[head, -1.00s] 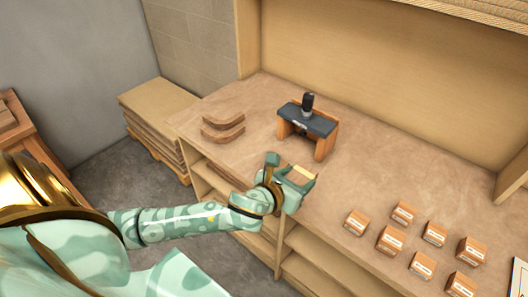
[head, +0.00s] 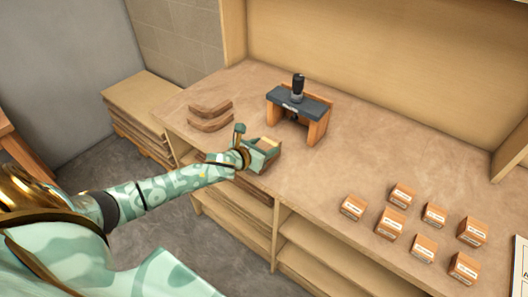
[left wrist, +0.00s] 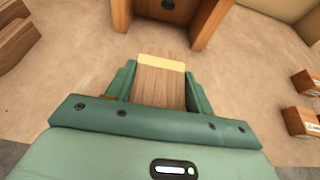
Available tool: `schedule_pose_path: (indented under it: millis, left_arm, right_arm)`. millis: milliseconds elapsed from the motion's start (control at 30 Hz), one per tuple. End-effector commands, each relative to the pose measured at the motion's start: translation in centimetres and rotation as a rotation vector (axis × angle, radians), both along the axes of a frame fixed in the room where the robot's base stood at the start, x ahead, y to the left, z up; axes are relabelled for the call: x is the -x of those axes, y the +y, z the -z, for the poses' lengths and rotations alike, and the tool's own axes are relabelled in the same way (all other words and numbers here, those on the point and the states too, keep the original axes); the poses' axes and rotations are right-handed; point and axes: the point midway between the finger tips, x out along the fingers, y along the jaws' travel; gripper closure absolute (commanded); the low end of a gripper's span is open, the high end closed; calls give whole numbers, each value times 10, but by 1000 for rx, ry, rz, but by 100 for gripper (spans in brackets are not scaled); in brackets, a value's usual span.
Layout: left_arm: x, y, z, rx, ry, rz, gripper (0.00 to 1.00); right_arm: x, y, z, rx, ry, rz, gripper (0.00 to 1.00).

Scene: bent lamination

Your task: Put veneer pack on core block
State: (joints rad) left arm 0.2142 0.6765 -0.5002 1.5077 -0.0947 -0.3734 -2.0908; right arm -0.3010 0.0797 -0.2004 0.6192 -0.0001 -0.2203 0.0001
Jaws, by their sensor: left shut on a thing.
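My left gripper (head: 264,152) is shut on a flat wood-grain piece with a pale yellow band, the veneer pack (left wrist: 160,88), seen between its green fingers in the left wrist view. The gripper is over the front part of the bench, in front of and left of a press (head: 303,106) with a dark top, black knob and wooden legs. The press's wooden leg (left wrist: 212,22) also shows ahead of the pack in the left wrist view. I cannot tell which thing is the core block; the space under the press is mostly hidden. My right gripper is not in view.
Curved wooden pieces (head: 210,116) lie on the bench left of the press. Several labelled brown blocks (head: 391,222) stand at the right. The bench top (head: 330,165) between the press and these blocks is clear. Stacked boards (head: 137,110) stand beyond the bench's left end.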

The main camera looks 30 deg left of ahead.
Motion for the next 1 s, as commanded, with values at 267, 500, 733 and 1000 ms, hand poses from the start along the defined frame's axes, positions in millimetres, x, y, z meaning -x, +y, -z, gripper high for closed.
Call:
schedule_pose_path:
  millis: [267,500,733,1000]
  left_arm:
    - [0,0,10,0,-2,0,72]
    - [0,0,12,-1,-1,0,28]
    - [0,0,12,-1,-1,0,26]
    - [23,2,-1,-2,0,2,26]
  right_arm:
    - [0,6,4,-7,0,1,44]
    - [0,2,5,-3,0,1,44]
    - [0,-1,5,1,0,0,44]
    - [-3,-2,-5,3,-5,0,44]
